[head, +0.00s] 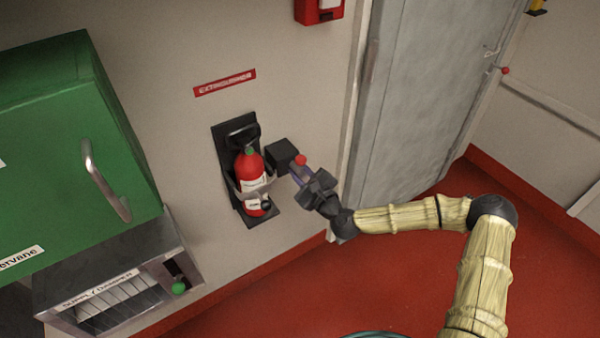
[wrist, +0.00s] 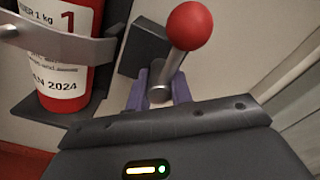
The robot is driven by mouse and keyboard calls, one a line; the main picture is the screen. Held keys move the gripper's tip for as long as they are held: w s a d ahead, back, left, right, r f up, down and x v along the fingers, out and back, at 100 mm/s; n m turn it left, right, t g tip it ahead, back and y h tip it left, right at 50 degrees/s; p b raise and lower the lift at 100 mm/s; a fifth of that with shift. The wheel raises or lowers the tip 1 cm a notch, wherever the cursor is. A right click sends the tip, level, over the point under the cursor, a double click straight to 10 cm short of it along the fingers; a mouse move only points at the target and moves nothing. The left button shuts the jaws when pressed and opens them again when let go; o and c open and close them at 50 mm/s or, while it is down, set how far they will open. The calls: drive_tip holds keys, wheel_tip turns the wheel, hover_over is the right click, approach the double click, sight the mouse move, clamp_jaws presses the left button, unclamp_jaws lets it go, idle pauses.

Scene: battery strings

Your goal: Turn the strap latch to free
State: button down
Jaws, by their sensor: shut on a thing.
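The strap latch has a lever with a red ball knob (wrist: 190,26) and a metal shaft, coming from a dark block (wrist: 146,48) on the wall. In the head view the dark block (head: 284,156) sits just right of the extinguisher, and the red knob (head: 300,160) shows at my fingertips. My gripper (wrist: 158,92) is shut on the lever shaft below the knob, one finger on each side. In the head view my gripper (head: 301,174) reaches in from the right. A red fire extinguisher (head: 250,172) stands in a black wall bracket, with a grey strap (wrist: 60,42) across its front.
A green cabinet (head: 70,150) with a handle is at the left, above a metal supply drawer unit (head: 120,280). A grey door (head: 420,100) is right of the bracket. A red box (head: 320,10) hangs above.

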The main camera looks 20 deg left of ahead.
drive_tip(key=shift+f+m, duration=0.1)
drive_tip(key=shift+m, duration=0.5)
drive_tip(key=c, duration=1.3)
unclamp_jaws()
drive_tip(key=shift+o, duration=0.2)
drive_tip(key=shift+s+d, duration=0.1)
drive_tip(key=shift+d, duration=0.05)
drive_tip(key=v, duration=1.7)
drive_tip(key=shift+s, duration=0.15)
